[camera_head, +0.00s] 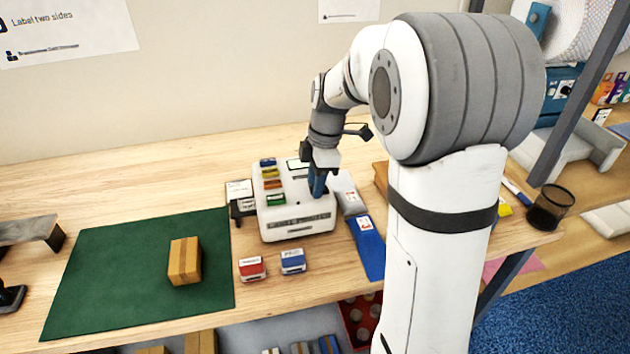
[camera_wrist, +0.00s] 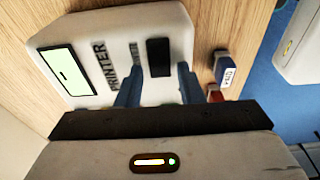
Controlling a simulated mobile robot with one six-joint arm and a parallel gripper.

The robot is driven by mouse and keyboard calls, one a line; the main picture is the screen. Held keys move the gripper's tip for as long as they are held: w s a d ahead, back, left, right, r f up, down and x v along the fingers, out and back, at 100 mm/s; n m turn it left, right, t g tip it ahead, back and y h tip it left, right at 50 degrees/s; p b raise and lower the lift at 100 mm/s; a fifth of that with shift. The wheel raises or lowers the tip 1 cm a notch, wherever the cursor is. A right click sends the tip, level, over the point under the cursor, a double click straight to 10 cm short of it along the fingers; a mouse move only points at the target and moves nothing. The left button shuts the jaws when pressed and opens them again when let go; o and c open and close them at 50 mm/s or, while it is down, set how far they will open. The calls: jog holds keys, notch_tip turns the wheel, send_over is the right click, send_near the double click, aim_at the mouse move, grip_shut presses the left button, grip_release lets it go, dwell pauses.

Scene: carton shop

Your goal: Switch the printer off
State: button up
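The white printer (camera_head: 297,222) stands on the wooden bench, right of the green mat. In the wrist view its top (camera_wrist: 120,25) shows the word PRINTER, a lit pale green display (camera_wrist: 66,68) and a black rectangular part (camera_wrist: 159,57) that looks like a switch. I cannot tell which way the switch is set. My gripper (camera_head: 318,191) points down over the right part of the printer's top. In the wrist view its two blue fingers are apart, with nothing between them (camera_wrist: 158,76). The black part lies just beyond the fingertips, between their lines. Contact cannot be told.
Several coloured blocks (camera_head: 274,199) sit on the printer's left side. A red stamp (camera_head: 252,268) and a blue stamp (camera_head: 292,261) lie in front. A grey item (camera_head: 347,197) and a blue strip (camera_head: 368,246) are close on the right. A carton (camera_head: 185,261) stands on the green mat (camera_head: 120,275).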

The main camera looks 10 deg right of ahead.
jog(key=shift+o, duration=0.8)
notch_tip(320, 180, up, 8)
jog(key=d, duration=0.1)
jog(key=shift+f, duration=0.2)
jog(key=shift+d, duration=0.1)
jog(key=s+f+m+t+h, duration=0.1)
jog(key=s+f+m, duration=0.1)
jog(key=s+m, duration=0.7)
jog(key=s+a+f+m+t, duration=0.1)
jog(key=s+f+m, duration=0.2)
jog(key=s+m, duration=0.6)
jog(key=shift+s+f+t+h, duration=0.2)
jog(key=shift+s+t+h, duration=0.15)
jog(key=shift+s, duration=1.25)
